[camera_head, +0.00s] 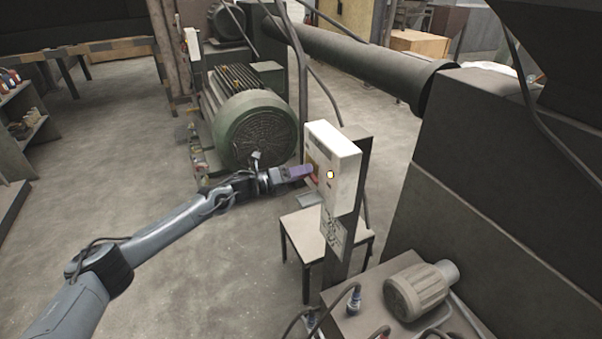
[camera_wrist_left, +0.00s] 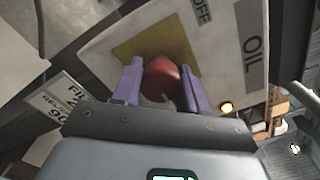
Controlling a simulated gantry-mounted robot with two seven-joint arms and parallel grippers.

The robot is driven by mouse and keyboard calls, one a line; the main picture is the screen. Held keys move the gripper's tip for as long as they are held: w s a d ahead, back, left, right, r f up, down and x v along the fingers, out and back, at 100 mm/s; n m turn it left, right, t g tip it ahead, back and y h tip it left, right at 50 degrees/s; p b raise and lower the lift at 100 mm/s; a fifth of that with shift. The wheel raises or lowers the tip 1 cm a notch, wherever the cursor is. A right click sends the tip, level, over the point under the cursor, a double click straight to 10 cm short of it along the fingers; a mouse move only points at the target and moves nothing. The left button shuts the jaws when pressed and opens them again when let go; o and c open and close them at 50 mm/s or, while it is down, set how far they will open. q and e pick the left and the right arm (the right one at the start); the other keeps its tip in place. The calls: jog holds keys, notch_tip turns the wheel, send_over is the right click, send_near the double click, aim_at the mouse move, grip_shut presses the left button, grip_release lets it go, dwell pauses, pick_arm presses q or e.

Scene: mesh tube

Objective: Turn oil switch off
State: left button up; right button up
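The oil switch is a red knob (camera_wrist_left: 165,80) on a yellow plate on the white control box (camera_head: 335,150). In the left wrist view the box face (camera_wrist_left: 105,50) carries the labels "OIL" and "OFF". My left gripper (camera_wrist_left: 160,85) has its two purple fingers apart, one on each side of the red knob; I cannot tell whether they touch it. In the head view my left gripper (camera_head: 305,172) is at the left face of the box, and the knob is mostly hidden. My right gripper is not in view.
The box is on a dark post (camera_head: 350,235) with a small table (camera_head: 305,235) beside it. A large green motor (camera_head: 250,115) stands behind my left gripper. A small motor (camera_head: 418,290) is at the lower right.

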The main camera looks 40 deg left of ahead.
pick_arm(q)
jog(key=shift+c, duration=1.2)
jog(key=shift+n, duration=0.3)
jog(key=n+p, duration=0.2)
jog(key=n, duration=0.1)
jog(key=shift+r+p, duration=0.15)
jog(key=shift+p, duration=0.15)
jog(key=n+p, duration=0.2)
jog(key=n, duration=0.2)
jog(key=shift+n, duration=0.4)
jog(key=n+p, duration=0.2)
jog(key=n, duration=0.4)
jog(key=shift+r+p, duration=0.15)
jog(key=shift+p, duration=0.25)
jog(key=shift+n+p, duration=0.45)
jog(key=shift+n, duration=1.05)
jog(key=shift+r, duration=0.1)
jog(key=shift+w+n, duration=0.1)
jog(key=shift+n, duration=0.3)
